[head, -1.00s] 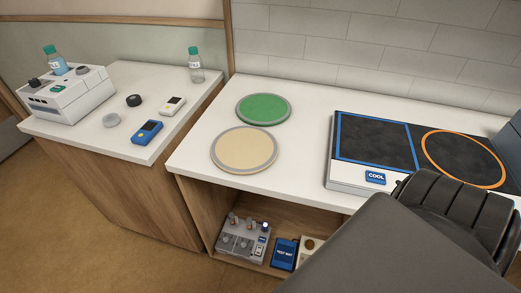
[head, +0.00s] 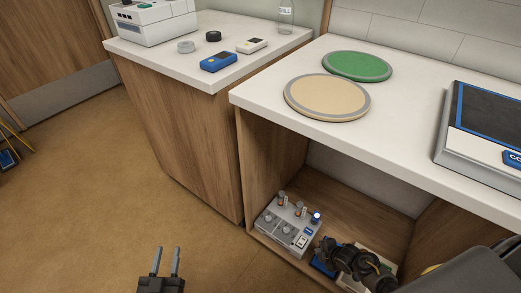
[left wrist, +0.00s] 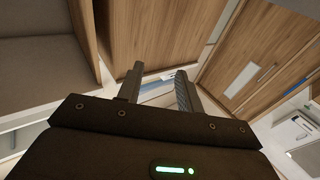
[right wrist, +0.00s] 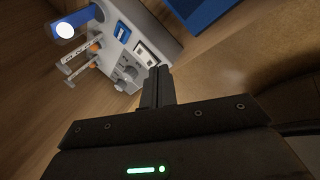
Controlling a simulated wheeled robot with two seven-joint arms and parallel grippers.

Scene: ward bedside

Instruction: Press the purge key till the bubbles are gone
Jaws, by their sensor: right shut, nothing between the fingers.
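A grey device (head: 272,222) with knobs and small upright tubes stands in the open shelf under the counter. I cannot read which key is purge, and no bubbles can be made out. My right gripper (head: 326,248) is shut and empty at the device's right front; its fingertips also show in the right wrist view (right wrist: 159,72), close to the switch; contact is unclear. My left gripper (head: 166,255) is open and empty above the floor.
A blue box (head: 322,268) and a pale box (head: 352,284) stand right of the device, partly behind my right arm. The shelf's wooden side and counter (head: 275,98) enclose the device. Tan and green discs lie on the counter.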

